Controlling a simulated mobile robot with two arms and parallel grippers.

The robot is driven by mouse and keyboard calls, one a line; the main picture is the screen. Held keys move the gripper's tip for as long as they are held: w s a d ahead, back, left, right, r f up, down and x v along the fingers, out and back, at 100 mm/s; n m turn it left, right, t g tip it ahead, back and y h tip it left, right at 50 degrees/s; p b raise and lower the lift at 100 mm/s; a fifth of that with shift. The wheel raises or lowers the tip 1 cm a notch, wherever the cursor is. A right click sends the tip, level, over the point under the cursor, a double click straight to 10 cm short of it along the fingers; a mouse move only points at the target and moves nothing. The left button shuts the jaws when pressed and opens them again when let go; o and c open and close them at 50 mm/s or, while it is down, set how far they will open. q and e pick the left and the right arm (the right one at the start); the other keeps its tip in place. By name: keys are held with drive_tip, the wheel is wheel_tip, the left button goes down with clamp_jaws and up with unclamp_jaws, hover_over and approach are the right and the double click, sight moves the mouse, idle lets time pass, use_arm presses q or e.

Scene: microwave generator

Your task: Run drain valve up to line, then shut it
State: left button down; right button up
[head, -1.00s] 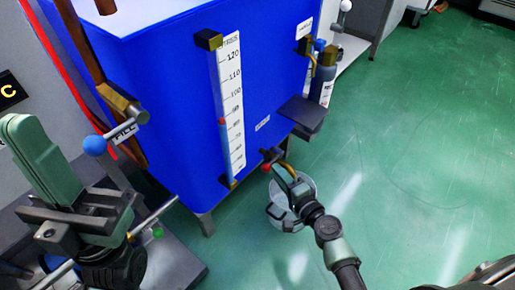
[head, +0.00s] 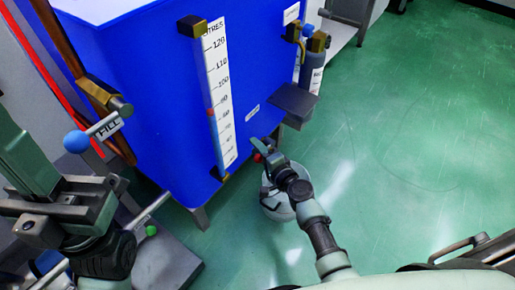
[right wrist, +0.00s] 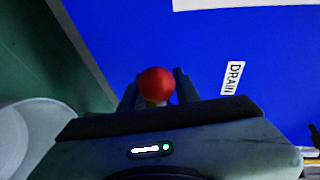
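The red drain valve knob (head: 257,158) sits low on the blue tank (head: 150,110), and a DRAIN label (right wrist: 232,78) is beside it. In the right wrist view the red ball (right wrist: 156,84) is between my right gripper's two fingers (right wrist: 155,90), which stand apart; firm contact cannot be told. My right gripper (head: 263,150) reaches the valve from the front right.
A round pale bucket (head: 278,205) stands on the green floor under the valve. A FILL lever with a blue ball (head: 76,142) is at the tank's left. A dark ledge (head: 293,101) juts out right of the valve. Open floor lies right.

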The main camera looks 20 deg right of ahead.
clamp_jaws()
